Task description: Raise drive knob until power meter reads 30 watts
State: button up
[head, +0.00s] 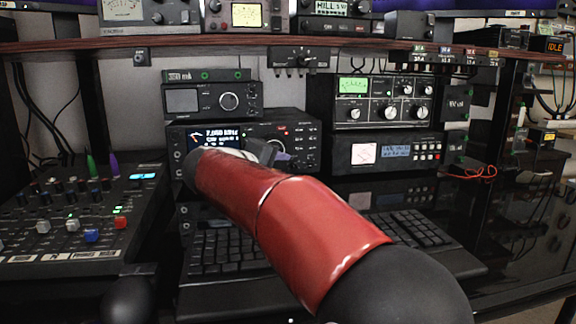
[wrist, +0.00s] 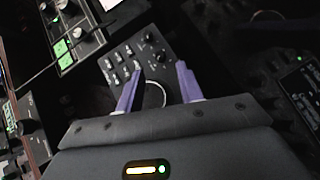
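My gripper (wrist: 160,70) is open in the wrist view, its two purple fingers apart. A round knob with a pale rim (wrist: 155,95) shows between them, on the dark front of a radio (wrist: 128,60); I cannot tell whether either finger touches it. In the head view my red arm reaches this radio (head: 300,135) and hides much of its front, and my gripper is mostly hidden. Which knob is the drive knob is not readable. A pale meter (head: 364,153) shows on the unit at right, and a green-lit meter (head: 353,86) above it. Their readings are too small to tell.
A smaller radio (head: 213,100) sits on top of the central one. A mixer panel (head: 75,225) lies at left, and a keyboard (head: 225,250) lies below my arm. A wooden shelf (head: 230,43) with more equipment runs overhead.

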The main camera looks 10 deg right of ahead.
aim_at(294, 167)
jog(key=x, duration=0.5)
jog(key=shift+w+d+f, duration=0.1)
jog(key=shift+w+d, duration=0.05)
grip_shut()
